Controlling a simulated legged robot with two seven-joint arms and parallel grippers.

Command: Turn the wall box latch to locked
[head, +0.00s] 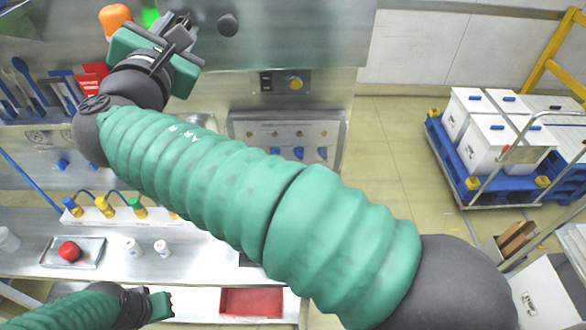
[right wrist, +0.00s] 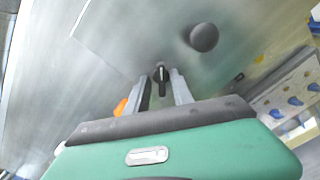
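The wall box is a brushed-metal panel; its bare face shows in the right wrist view (right wrist: 130,35) and at the top of the head view (head: 290,35). A small black latch (right wrist: 161,74) with a narrow lever sits on this face, the lever pointing down in the right wrist view. My right gripper (right wrist: 160,76) is open, one finger on each side of the latch; I cannot tell whether they touch it. In the head view my right gripper (head: 180,32) hides the latch. My left gripper (head: 162,306) is low at the left, its fingers unclear.
A round black knob (right wrist: 204,38) sticks out close to the right finger. An orange dome (head: 115,20) and a green light (head: 150,17) are beside the gripper. A loaded cart (head: 470,185) stands right.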

